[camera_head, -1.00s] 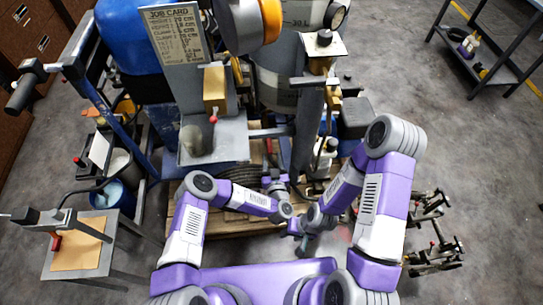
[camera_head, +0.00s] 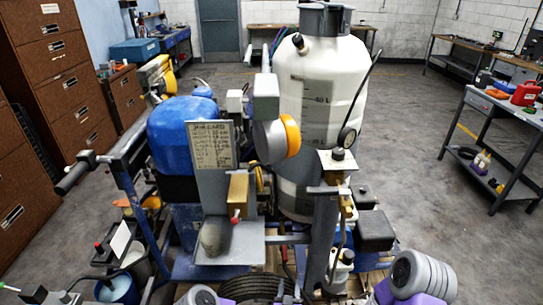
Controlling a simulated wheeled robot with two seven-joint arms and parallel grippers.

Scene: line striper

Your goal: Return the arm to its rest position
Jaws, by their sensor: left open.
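My left arm (camera_head: 198,295) shows only as a joint at the bottom edge. My right arm (camera_head: 422,276) shows as a grey and purple joint at the bottom right. My right gripper is out of the picture. The line striper has a white tank (camera_head: 318,95), a blue rounded tank (camera_head: 180,130) and a job card plate (camera_head: 211,146).
A handle bar (camera_head: 75,175) juts out at the left. A black tyre (camera_head: 250,288) lies low in front of the machine. Brown drawer cabinets (camera_head: 60,70) stand at the left. A metal cart (camera_head: 500,105) with bottles stands at the right. Floor (camera_head: 420,200) between is clear.

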